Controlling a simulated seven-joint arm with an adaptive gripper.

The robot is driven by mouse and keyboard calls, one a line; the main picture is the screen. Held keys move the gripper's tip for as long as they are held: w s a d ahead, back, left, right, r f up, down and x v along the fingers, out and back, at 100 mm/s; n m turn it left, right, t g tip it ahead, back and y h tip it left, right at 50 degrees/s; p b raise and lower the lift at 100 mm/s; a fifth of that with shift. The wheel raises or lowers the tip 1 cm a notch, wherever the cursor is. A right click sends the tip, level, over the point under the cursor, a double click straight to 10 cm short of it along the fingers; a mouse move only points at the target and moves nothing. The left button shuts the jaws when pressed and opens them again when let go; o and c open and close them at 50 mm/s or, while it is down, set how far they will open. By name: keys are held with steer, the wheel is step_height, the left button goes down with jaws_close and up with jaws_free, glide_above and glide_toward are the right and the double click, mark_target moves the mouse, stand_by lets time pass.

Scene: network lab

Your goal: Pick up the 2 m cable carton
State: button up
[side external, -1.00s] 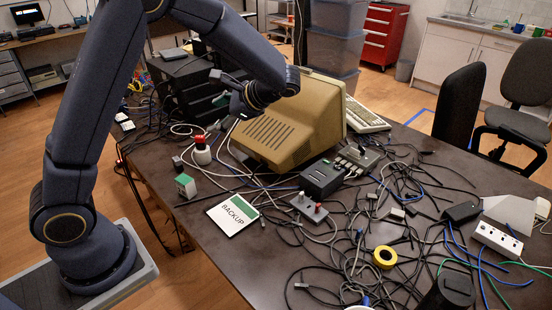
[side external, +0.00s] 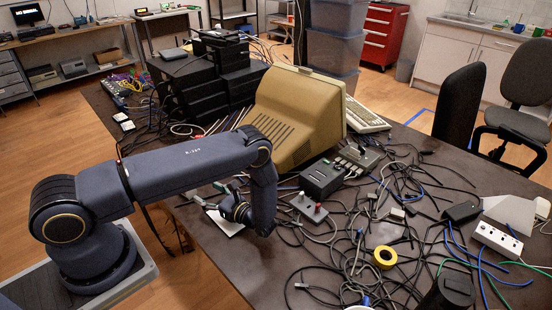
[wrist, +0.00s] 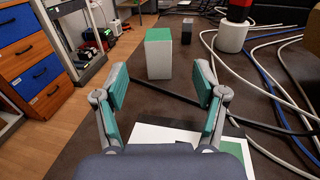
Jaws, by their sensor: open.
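The 2 m cable carton is most likely the small white box with a green top (wrist: 159,54), upright on the dark table in the wrist view. It stands ahead of my gripper (wrist: 160,88), roughly centred between the two teal-padded fingers. The fingers are open with nothing between them, and the carton is beyond their tips. No label is legible on it.
A white and green card (wrist: 232,148) lies under my gripper. A small black box (wrist: 187,31) and a red-topped white button (wrist: 232,36) stand beyond the carton, to the right. Loose cables (wrist: 265,75) run along the right. The table's edge drops to floor at left.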

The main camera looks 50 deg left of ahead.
steer(key=x, duration=0.6)
steer(key=shift+x, duration=2.75)
steer(key=shift+s+r, duration=0.15)
steer(key=shift+c, duration=0.4)
steer(key=c, duration=1.2)
steer(key=shift+r, duration=0.15)
steer(key=shift+c, duration=0.2)
